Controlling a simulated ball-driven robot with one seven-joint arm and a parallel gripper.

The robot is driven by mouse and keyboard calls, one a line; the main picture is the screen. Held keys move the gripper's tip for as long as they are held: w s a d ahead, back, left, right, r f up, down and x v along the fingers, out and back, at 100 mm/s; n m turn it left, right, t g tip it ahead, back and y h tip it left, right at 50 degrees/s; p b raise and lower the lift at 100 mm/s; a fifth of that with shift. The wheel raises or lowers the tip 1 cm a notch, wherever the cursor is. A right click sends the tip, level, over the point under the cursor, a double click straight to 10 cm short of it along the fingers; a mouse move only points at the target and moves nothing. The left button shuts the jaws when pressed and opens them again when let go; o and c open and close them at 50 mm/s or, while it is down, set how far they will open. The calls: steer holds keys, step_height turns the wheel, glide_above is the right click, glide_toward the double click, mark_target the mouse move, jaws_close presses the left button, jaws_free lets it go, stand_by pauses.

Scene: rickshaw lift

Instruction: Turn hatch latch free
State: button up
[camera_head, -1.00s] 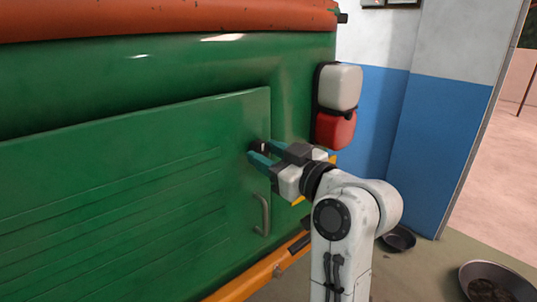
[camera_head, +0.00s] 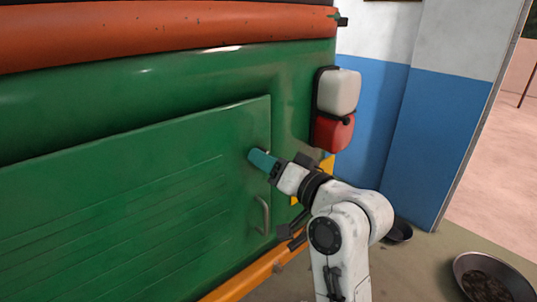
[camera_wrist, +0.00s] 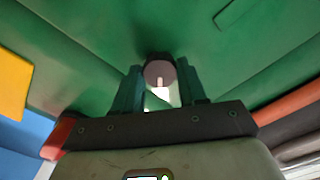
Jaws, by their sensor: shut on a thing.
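The green hatch panel (camera_head: 130,200) fills the left of the head view and stands flush in the vehicle's back. The latch (camera_wrist: 160,72) is a round dark piece with a paler face, between my teal fingertips in the wrist view. My gripper (camera_head: 257,158) is shut on the latch at the hatch's right edge. In the head view its fingers line up one behind the other and hide most of the latch. A grey curved handle (camera_head: 263,215) is on the hatch below my gripper, clear of it.
A white-and-red lamp (camera_head: 338,110) is to the right of my gripper. An orange bumper bar (camera_head: 245,285) runs below the hatch. A blue-and-white wall (camera_head: 405,140) stands at the right. A dark pan (camera_head: 490,280) lies on the floor at the lower right.

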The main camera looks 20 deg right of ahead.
steer(key=shift+r+m+p, duration=0.1)
steer(key=shift+m+p, duration=2.5)
steer(key=shift+m, duration=1.6)
steer(key=o, duration=1.1)
steer(key=shift+c, duration=0.2)
steer(key=b+v, duration=0.2)
steer(key=v, duration=0.8)
steer(key=shift+s+d, duration=0.15)
steer(key=shift+s, duration=0.25)
